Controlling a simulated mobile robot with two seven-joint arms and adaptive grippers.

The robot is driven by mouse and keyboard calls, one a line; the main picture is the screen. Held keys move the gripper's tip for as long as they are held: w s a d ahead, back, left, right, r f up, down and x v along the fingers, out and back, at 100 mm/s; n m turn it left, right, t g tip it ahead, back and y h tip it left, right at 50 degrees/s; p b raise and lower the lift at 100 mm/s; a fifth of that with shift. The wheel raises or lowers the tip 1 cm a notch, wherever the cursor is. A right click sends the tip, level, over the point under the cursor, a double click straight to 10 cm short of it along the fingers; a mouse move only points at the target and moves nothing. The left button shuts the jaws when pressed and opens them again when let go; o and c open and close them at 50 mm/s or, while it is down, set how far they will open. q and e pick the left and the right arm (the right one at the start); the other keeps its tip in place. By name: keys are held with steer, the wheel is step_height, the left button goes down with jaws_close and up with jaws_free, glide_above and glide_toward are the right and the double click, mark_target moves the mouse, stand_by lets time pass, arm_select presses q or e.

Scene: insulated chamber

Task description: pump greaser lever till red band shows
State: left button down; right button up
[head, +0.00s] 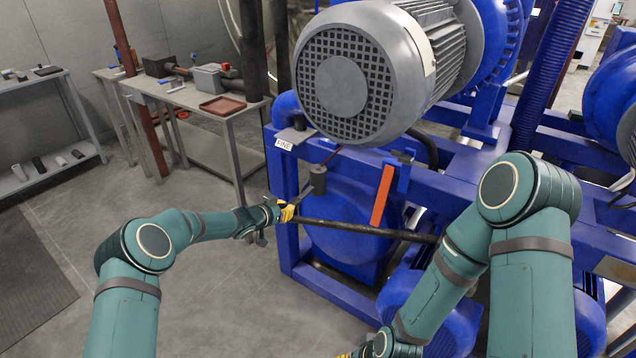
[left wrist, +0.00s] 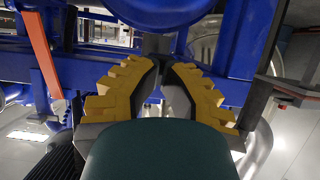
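A small dark grey cylinder (head: 318,180), which looks like the greaser, stands at the left front corner of the blue machine frame in the head view. Dark parts beside it are too small to tell apart, so I cannot pick out its lever surely. My left gripper (head: 288,212) is just left of and below it. In the left wrist view its yellow-padded fingers (left wrist: 165,68) stand apart, with a dark grey piece (left wrist: 156,44) beyond their tips. I cannot tell whether they touch it. My right gripper (head: 346,355) barely shows at the bottom edge. I see no red band.
An orange-red bar (head: 382,195) slants on the machine front. A long black bar (head: 370,231) crosses below it. A large motor (head: 345,80) overhangs above. A workbench (head: 240,111) with a red tray (head: 222,105) stands behind at left.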

arm_select(q)
steer(key=f, duration=0.1)
steer(key=w+d+f, duration=0.1)
steer(key=f, duration=0.3)
steer(key=shift+w+d, duration=0.2)
steer(key=shift+w, duration=0.05)
stand_by(0.9)
steer(key=shift+r, duration=0.1)
steer(key=r+p, duration=0.1)
steer(key=r, duration=0.1)
steer(key=s+r+p, duration=0.1)
steer(key=r+p, duration=0.1)
steer(key=a+r+p, duration=0.1)
steer(key=r, duration=0.2)
steer(key=shift+s, duration=0.25)
steer(key=shift+s+a+f, duration=0.1)
steer(key=shift+a+f, duration=0.15)
steer(key=shift+f, duration=0.05)
stand_by(0.5)
steer(key=shift+f, duration=0.15)
